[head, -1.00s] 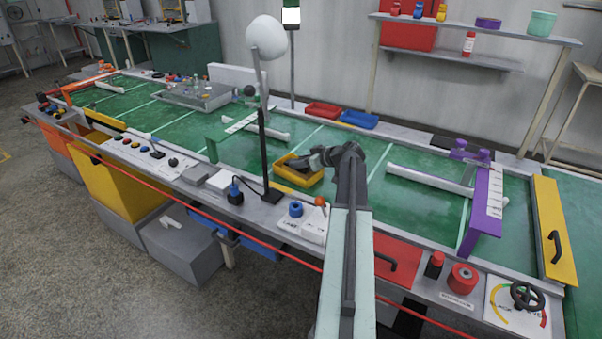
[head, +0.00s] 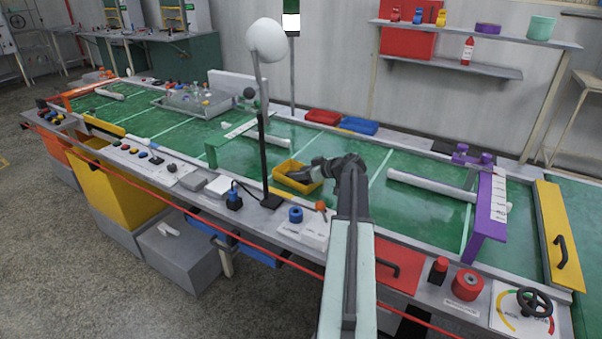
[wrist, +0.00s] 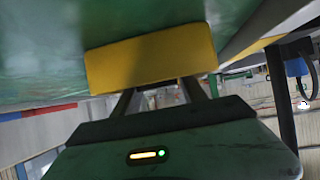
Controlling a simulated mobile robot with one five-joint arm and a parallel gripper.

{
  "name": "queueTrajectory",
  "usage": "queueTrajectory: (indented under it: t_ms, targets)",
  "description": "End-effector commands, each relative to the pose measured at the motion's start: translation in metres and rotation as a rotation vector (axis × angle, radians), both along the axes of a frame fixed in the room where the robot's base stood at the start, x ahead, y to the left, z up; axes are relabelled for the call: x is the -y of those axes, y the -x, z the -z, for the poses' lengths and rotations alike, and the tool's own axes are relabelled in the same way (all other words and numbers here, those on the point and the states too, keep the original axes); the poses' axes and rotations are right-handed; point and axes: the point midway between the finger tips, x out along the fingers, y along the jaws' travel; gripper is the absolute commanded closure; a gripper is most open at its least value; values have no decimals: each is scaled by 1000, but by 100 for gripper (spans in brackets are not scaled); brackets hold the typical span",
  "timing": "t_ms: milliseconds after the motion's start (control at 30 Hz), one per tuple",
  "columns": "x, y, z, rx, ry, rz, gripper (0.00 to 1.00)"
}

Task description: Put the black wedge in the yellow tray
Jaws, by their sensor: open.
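The yellow tray (head: 283,181) sits on the green table, left of my arm in the head view. My gripper (head: 299,176) is at the tray, over its opening or inside it; its exact height cannot be told. In the wrist view, the tray's yellow wall (wrist: 150,60) lies just beyond the fingertips. There my gripper (wrist: 162,97) is open, with background showing between its fingers. I cannot pick out the black wedge in either view; my gripper and the tray's walls hide most of the tray's inside.
A lamp post (head: 264,150) with a white globe stands left of the tray. A green bridge (head: 228,140) is behind it on the left. Red (head: 322,116) and blue (head: 359,125) trays lie at the back. A white pipe (head: 430,190) and a purple stand (head: 488,205) are to the right.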

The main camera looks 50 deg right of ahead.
Motion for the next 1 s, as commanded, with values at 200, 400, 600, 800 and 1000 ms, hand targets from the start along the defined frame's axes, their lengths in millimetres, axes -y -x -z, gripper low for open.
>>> queueTrajectory:
  t_ms: [200,400,600,800,1000]
  targets:
    - [3,48,-33,0,-1,3,50]
    - [7,85,-51,0,1,3,50]
    - [8,100,-56,0,0,1,50]
    - [9,100,-55,0,0,0,50]
    - [8,100,-55,0,0,0,50]
